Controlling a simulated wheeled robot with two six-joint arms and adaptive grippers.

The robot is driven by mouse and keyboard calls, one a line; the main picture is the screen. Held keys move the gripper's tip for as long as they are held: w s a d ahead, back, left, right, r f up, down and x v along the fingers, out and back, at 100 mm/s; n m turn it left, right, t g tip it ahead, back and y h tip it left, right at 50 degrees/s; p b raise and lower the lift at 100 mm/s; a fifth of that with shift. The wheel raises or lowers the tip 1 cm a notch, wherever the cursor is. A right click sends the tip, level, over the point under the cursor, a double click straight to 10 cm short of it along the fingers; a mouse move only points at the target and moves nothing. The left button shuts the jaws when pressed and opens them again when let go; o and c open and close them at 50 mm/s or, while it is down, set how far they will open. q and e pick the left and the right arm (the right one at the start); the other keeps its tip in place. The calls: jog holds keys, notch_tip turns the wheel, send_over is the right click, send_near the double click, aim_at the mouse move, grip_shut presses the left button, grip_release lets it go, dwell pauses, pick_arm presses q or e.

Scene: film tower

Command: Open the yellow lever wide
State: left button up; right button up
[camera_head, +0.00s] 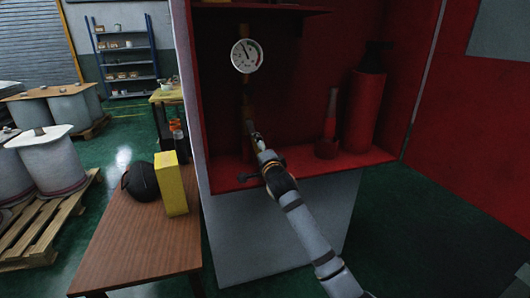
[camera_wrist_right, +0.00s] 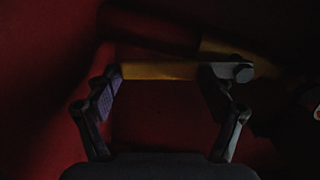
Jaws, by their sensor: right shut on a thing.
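The yellow lever (camera_wrist_right: 160,71) shows in the dim right wrist view as a yellow-orange bar between the two fingers of my right gripper (camera_wrist_right: 165,82). My right gripper is shut on it. In the head view, my right gripper (camera_head: 257,138) is inside the red cabinet, beside the vertical pipe (camera_head: 247,98) below the round gauge. There the lever is too small and too covered by the gripper to make out. How far the lever is turned cannot be told. My left gripper is in neither view.
The red cabinet (camera_head: 365,157) holds a white-faced gauge (camera_head: 246,56), a red extinguisher (camera_head: 367,112) and a red cone-shaped thing (camera_head: 329,130). A wooden table (camera_head: 135,245) at left bears a yellow box (camera_head: 171,184) and a dark round thing (camera_head: 140,181). Green floor is clear at right.

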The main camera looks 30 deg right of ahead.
jog(key=shift+w+a+r, duration=0.1)
jog(key=shift+a+r, duration=0.05)
jog(key=shift+r, duration=0.2)
jog(key=shift+a+m, duration=0.1)
jog(key=shift+m, duration=0.2)
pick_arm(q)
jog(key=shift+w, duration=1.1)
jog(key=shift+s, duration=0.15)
